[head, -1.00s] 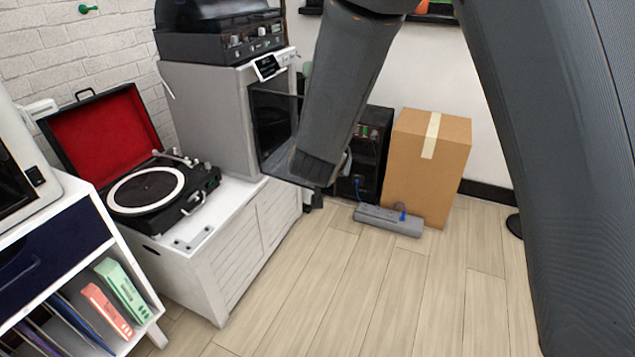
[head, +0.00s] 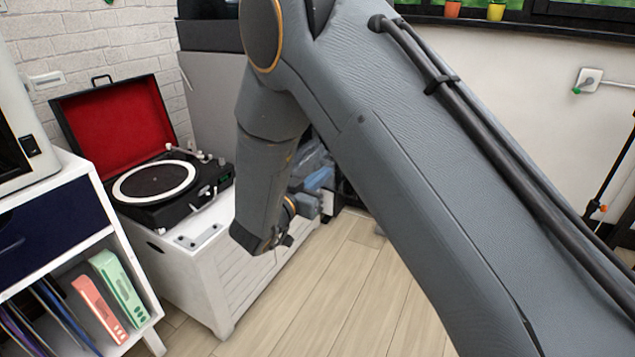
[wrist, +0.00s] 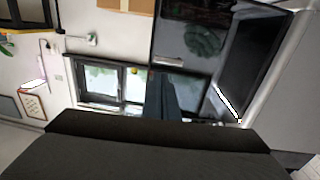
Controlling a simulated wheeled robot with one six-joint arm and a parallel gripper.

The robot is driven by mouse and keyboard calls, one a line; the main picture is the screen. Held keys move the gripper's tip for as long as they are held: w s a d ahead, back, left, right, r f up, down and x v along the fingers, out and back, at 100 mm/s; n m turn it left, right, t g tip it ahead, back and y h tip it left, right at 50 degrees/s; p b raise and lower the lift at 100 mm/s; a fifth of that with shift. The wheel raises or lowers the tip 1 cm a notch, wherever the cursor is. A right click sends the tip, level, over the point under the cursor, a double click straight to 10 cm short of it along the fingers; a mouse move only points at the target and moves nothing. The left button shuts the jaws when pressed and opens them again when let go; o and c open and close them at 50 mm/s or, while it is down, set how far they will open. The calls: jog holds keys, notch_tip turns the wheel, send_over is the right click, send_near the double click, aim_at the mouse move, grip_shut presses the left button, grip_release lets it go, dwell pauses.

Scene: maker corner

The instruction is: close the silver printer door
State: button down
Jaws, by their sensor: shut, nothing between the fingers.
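The silver printer (head: 212,100) stands at the back on the white cabinet, mostly hidden behind my arm in the head view. In the wrist view its door (wrist: 190,32) is a dark, see-through panel at the top, standing open. The dark printer opening (wrist: 256,65) and pale casing (wrist: 297,85) lie to its right. My gripper (wrist: 165,95) is shut and empty, with its fingertips close to the door's lower edge in that view; I cannot tell whether they touch. In the head view my gripper (head: 318,185) shows just right of my forearm.
A turntable with an open red-lined lid (head: 150,185) sits on the white cabinet (head: 210,290) left of my arm. The wooden floor (head: 320,300) in front is clear.

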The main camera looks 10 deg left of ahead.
jog(key=b+x, duration=0.1)
jog(key=x, duration=0.8)
jog(key=shift+w+f, duration=0.1)
